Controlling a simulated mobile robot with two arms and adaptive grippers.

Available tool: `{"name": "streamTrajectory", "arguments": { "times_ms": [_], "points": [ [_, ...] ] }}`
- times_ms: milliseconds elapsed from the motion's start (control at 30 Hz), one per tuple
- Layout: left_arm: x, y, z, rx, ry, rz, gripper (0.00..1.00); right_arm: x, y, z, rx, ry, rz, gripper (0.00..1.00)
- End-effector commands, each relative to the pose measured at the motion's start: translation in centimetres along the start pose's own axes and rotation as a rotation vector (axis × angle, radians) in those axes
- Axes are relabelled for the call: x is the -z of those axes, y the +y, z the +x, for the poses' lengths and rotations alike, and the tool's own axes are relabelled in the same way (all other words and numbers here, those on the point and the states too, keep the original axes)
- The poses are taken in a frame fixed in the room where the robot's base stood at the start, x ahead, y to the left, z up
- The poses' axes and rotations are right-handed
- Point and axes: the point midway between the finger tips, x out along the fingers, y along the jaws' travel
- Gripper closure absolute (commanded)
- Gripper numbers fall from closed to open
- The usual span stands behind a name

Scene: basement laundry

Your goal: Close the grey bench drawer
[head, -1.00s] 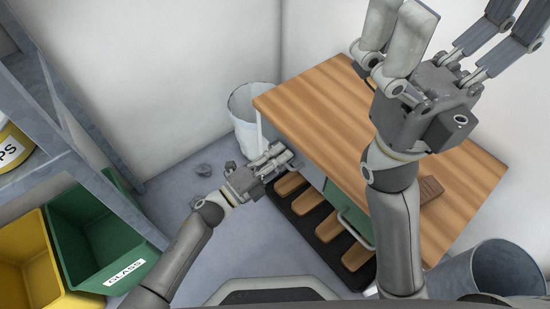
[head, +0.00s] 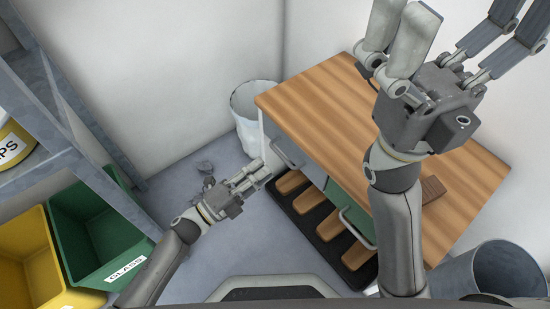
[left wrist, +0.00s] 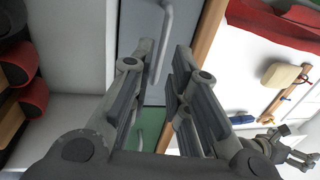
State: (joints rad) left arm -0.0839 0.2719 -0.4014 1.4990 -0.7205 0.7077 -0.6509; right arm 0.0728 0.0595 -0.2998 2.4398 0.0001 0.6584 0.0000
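The grey bench drawer (head: 287,152) is at the left end of the bench front, under the wooden top (head: 330,110). Its front looks flush or nearly so; I cannot tell if a small gap remains. In the left wrist view its grey front (left wrist: 130,28) and bar handle (left wrist: 163,40) lie beyond my fingers. My left gripper (head: 258,174) is open and empty, in front of the drawer and apart from it. In the left wrist view its fingers (left wrist: 163,62) are spread. My right gripper (head: 455,30) is open and empty, raised over the bench.
A green front (head: 350,214) with a handle is right of the drawer. A black tray (head: 310,222) with several brown slabs lies below. A white bin (head: 247,122) stands behind left, a metal bucket (head: 500,275) at right. Green (head: 75,215) and yellow (head: 25,250) bins stand left.

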Motion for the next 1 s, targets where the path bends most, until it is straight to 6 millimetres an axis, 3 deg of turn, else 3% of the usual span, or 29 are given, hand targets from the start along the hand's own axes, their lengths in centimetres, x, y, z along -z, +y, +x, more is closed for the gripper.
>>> {"name": "streamTrajectory", "arguments": {
  "times_ms": [100,300,867,1000],
  "points": [
    [0.0,0.1,-2.3,-0.002,-0.001,0.0,0.83,0.0,0.0,0.0,0.0,0.001,0.0,0.0],
    [0.0,0.0,-4.1,0.0,0.0,0.0,0.83,0.0,0.0,0.0,0.001,0.001,0.0,0.0],
    [0.0,0.0,-4.4,0.0,-0.001,0.0,0.83,0.0,0.0,0.0,0.001,0.001,0.0,0.0],
    [0.0,-0.9,-4.2,0.0,0.0,0.001,0.83,-0.1,0.1,0.3,-0.004,-0.012,0.002,0.0]
  ]
}}
